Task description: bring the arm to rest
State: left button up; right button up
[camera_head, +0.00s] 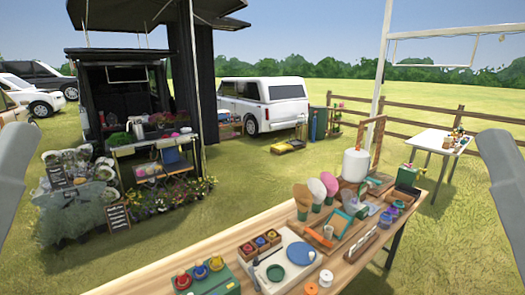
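One grey arm link of mine (15,165) enters at the left edge, and another (505,185) enters at the right edge. Both are cut off by the frame, so neither my left nor my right gripper shows. Neither visible arm part touches the wooden table (130,288) or anything on it.
A white table (430,138) stands back right. Grass and a flower stall lie beyond.

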notch_tip(320, 180, up, 26)
jog(key=p, duration=2.4)
jog(key=shift+f, duration=0.2)
